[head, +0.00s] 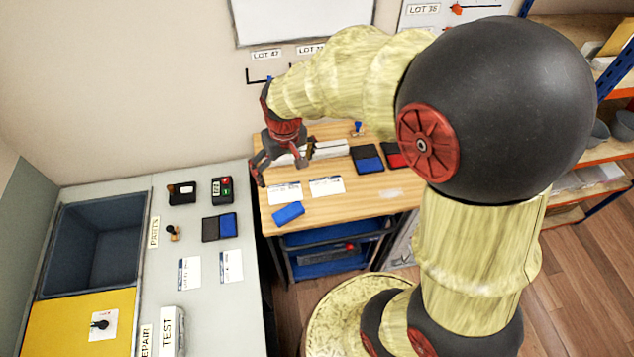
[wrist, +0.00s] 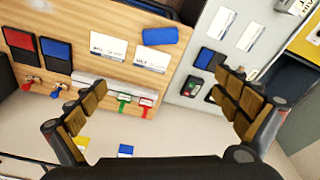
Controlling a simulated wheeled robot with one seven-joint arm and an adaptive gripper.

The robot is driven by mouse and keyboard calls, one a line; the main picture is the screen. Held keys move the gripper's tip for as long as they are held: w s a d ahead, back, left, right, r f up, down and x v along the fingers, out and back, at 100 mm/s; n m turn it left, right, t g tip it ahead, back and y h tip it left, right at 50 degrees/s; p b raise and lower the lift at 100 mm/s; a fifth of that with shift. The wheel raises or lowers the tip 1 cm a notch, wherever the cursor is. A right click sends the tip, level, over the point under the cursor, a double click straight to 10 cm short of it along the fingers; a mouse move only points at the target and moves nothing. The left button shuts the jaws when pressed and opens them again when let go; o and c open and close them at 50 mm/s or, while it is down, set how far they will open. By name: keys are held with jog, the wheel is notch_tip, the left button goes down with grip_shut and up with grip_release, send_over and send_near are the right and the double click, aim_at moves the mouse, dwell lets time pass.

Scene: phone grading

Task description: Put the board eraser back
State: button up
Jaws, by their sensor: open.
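A blue block (head: 288,214), which looks like the board eraser, lies flat near the front left edge of the wooden table (head: 375,196). It also shows in the wrist view (wrist: 160,36), beyond two white label cards and clear of the fingers. My gripper (head: 284,164) is open and empty above the back left part of the table. In the wrist view its fingers (wrist: 161,84) are spread wide with nothing between them. A whiteboard (head: 300,16) hangs on the wall behind the table, partly out of frame.
Label cards (head: 326,186), a blue ink pad (head: 367,158) and a red ink pad (head: 396,154) lie on the table. A grey counter (head: 205,275) with small devices and a dark bin (head: 95,245) stands left. Shelves (head: 590,150) stand right.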

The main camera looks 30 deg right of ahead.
jog(key=s+r+t, duration=0.3)
jog(key=s+r, duration=1.3)
jog(key=s, duration=0.2)
jog(key=shift+s+r+m+t, duration=0.25)
jog(key=shift+m+t, duration=0.05)
notch_tip(320, 180, down, 20)
jog(key=b, duration=2)
jog(key=shift+f+b, duration=0.25)
jog(key=shift+b, duration=0.05)
jog(key=shift+r, duration=0.1)
jog(key=shift+c, duration=0.5)
